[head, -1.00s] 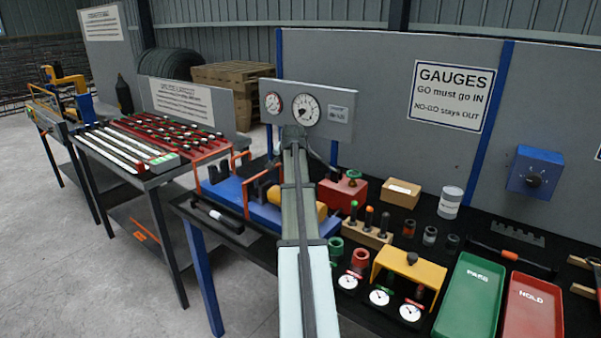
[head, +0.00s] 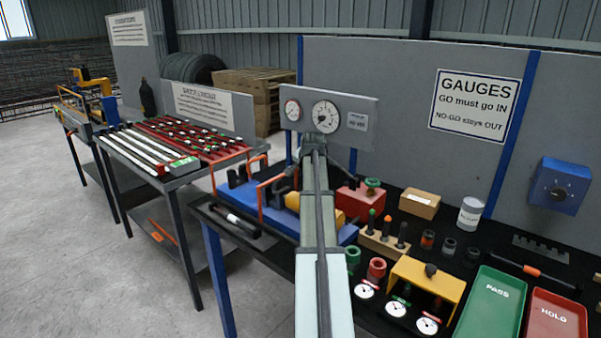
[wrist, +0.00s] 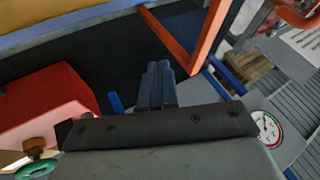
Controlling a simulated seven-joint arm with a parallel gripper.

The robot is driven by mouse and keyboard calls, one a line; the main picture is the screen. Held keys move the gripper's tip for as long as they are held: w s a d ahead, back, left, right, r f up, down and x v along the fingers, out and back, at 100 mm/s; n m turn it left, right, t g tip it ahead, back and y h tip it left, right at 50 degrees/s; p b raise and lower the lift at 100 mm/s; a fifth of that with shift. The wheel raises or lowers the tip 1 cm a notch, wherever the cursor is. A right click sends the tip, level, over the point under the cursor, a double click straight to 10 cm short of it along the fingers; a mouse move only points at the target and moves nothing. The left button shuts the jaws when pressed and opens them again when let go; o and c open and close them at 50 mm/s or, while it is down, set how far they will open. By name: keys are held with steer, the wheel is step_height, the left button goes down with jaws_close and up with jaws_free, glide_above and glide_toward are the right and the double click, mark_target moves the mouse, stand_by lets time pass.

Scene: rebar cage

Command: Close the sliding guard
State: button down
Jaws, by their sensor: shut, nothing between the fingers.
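The sliding guard appears to be the orange frame (head: 262,200) on the blue base (head: 238,196) of the bench fixture, left of my arm. A yellow cylinder (head: 290,201) lies on that base, partly behind my arm. In the wrist view an orange bar frame (wrist: 205,40) stands just to the right of my gripper (wrist: 158,68). My fingers are together and empty, over the dark bench top. I cannot tell whether they touch the frame. In the head view my arm hides the gripper and part of the fixture.
A red block (head: 358,200) with a green ring stands right of my arm; it also shows in the wrist view (wrist: 45,105). A gauge panel (head: 352,118) stands behind. Plugs, dial gauges, a yellow bracket (head: 427,283) and green tray (head: 490,305) fill the right side.

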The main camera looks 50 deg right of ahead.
steer(key=s+f+v, duration=0.1)
steer(key=v, duration=1)
steer(key=shift+s+d, duration=0.15)
steer(key=shift+s, duration=0.2)
steer(key=shift+r, duration=0.1)
